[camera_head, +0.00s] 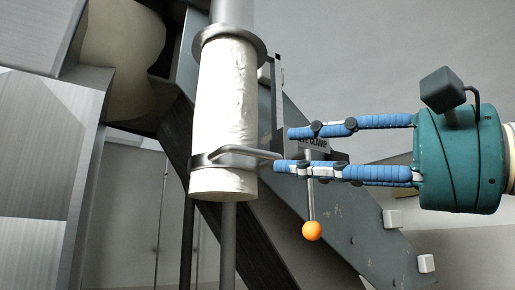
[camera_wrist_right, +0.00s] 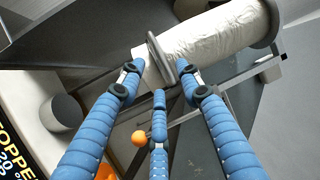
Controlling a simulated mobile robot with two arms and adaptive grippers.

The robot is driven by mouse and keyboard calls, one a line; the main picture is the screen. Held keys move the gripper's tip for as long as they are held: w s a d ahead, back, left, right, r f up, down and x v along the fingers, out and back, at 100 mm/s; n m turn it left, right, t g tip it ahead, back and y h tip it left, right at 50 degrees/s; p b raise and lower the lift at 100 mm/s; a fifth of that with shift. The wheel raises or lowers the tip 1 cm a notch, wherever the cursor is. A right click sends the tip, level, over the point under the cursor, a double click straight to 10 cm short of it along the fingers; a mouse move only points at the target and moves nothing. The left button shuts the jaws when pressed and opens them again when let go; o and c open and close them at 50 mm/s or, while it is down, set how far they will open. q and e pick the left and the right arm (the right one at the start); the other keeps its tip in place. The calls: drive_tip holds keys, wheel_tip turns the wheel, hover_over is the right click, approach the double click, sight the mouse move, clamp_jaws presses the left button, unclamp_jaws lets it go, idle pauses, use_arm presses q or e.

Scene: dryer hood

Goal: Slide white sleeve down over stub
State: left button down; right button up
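The white sleeve (camera_head: 224,95) hangs upright in the head view, below a metal flange on a grey pipe. A metal band with a loop handle (camera_head: 250,153) goes around its lower part. A thinner grey pipe (camera_head: 229,245) shows below the sleeve; I cannot tell whether this is the stub. My right gripper (camera_head: 285,150) comes in from the right with its blue fingers apart, its tips close to the handle. In the right wrist view the sleeve (camera_wrist_right: 215,38) lies ahead, with the handle (camera_wrist_right: 161,60) between the fingertips. Contact is unclear. My left gripper is out of view.
An orange ball knob (camera_head: 312,231) on a thin rod hangs just below the right fingers. A dark slanted metal frame (camera_head: 345,225) with a clamp label stands behind. A large metal casing (camera_head: 45,150) fills the left side.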

sight(261, 157)
drive_tip(key=p+x, duration=0.2)
drive_tip(key=x, duration=0.4)
drive_tip(key=shift+w+a+r, duration=0.1)
drive_tip(key=shift+a, duration=0.2)
drive_tip(key=shift+w+a+p, duration=0.4)
clamp_jaws()
